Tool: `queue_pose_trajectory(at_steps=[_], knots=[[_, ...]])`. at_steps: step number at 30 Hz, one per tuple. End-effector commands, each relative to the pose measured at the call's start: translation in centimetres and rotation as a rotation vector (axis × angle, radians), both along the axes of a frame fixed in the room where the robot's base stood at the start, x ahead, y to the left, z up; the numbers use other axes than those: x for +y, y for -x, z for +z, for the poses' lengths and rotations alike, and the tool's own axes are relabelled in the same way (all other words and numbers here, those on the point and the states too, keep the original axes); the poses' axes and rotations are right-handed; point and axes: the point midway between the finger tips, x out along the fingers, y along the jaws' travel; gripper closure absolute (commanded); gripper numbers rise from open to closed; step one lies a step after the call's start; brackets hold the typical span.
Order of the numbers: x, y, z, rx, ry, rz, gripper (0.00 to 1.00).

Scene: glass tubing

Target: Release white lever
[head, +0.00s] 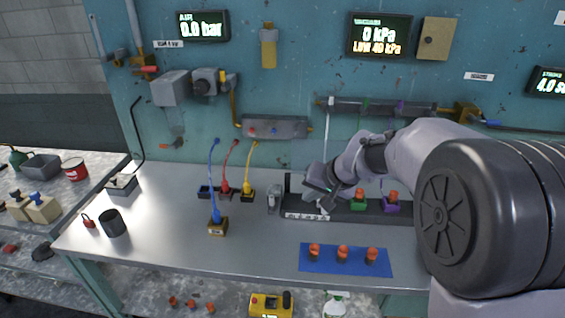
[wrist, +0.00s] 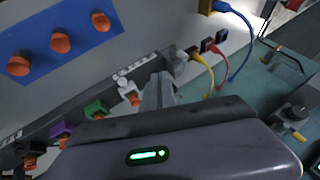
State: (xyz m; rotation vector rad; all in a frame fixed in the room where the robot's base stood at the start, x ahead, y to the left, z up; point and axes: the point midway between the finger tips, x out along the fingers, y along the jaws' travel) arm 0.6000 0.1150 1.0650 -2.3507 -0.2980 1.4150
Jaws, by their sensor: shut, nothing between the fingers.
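My gripper (head: 322,195) is over the left part of a dark rack (head: 300,214) on the bench. Its fingers are shut and empty in the wrist view (wrist: 160,90). A white fitting (wrist: 126,87) with an orange part sits on the rack, just left of my fingertips in the wrist view. I cannot tell whether they touch. In the head view my gripper mostly covers it. No white lever can be made out clearly. A green fitting (head: 358,203) and a purple fitting (head: 391,204) with orange parts stand farther right on the rack.
A blue mat (head: 328,271) with three orange-topped pieces lies in front of the rack. Blue, red and yellow cables (head: 248,170) rise from blocks to its left. Gauges and pipes line the wall behind.

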Motion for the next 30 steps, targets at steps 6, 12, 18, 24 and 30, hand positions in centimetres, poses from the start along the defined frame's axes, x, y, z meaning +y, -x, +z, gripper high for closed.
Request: queue_pose_trajectory(at_steps=[6, 12, 18, 24, 30], knots=[[0.2, -1.0, -0.8, -0.002, -0.001, 0.004, 1.00], [0.2, -1.0, -0.8, -0.001, -0.001, 0.005, 1.00], [1.1, -2.0, -2.9, 0.000, 0.000, 0.007, 1.00], [2.8, -4.0, -6.6, 0.000, 0.001, 0.007, 1.00], [4.8, -5.8, -9.0, -0.002, 0.000, 0.009, 1.00]])
